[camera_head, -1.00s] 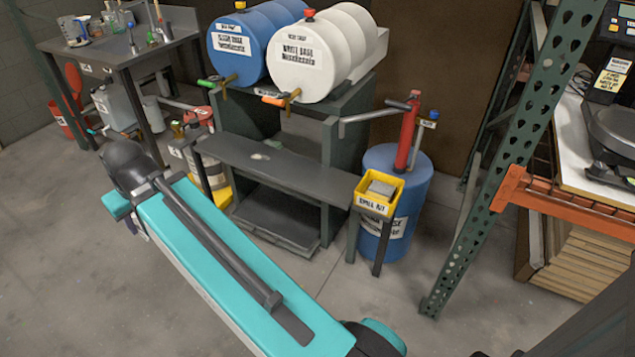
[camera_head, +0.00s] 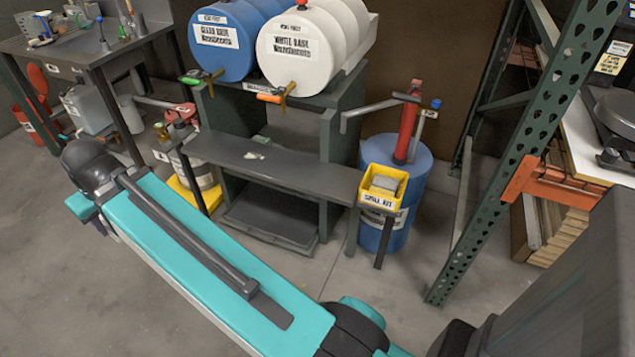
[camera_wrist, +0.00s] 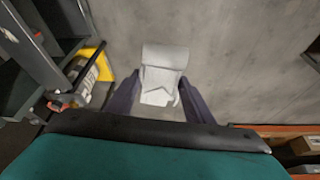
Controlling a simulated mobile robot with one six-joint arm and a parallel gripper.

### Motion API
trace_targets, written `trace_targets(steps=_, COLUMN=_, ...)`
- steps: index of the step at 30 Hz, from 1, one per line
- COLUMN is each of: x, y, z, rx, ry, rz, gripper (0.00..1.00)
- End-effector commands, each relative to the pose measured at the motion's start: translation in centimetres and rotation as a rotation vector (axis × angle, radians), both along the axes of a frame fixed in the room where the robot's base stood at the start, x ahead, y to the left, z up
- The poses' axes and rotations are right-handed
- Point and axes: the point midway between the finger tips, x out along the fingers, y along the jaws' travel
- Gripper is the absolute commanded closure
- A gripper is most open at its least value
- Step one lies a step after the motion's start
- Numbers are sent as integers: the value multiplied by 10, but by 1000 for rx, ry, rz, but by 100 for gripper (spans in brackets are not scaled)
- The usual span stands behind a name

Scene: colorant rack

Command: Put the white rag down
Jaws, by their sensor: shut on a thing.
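The white rag (camera_wrist: 165,57) is in the wrist view, between the two dark fingers of my gripper (camera_wrist: 160,92). My gripper is shut on it. The rag hangs bunched, with a wider flap at the far end and folds near the fingers. Grey concrete floor (camera_wrist: 230,60) lies beyond it; how high the rag is above the floor I cannot tell. In the head view my teal arm reaches to the left, and the gripper and the rag do not show there.
A dark rack (camera_head: 275,170) with a low shelf carries a blue drum (camera_head: 228,50) and a white drum (camera_head: 305,55). A yellow spill kit bin (camera_head: 383,190) stands before a blue barrel (camera_head: 410,165). A green upright (camera_head: 520,150) stands at right.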

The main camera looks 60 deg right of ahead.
Motion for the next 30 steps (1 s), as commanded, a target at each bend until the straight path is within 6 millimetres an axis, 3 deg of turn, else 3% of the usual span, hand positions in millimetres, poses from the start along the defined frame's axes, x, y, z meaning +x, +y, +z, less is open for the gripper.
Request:
trace_targets(steps=11, x=0, y=-17, z=-1, rx=0, ry=0, rz=-24, gripper=70)
trace_targets(steps=17, x=0, y=-40, z=-7, rx=1, ry=3, rz=-33, gripper=70)
trace_targets(steps=30, x=-9, y=-141, z=-38, rx=3, ry=11, rz=-59, gripper=70)
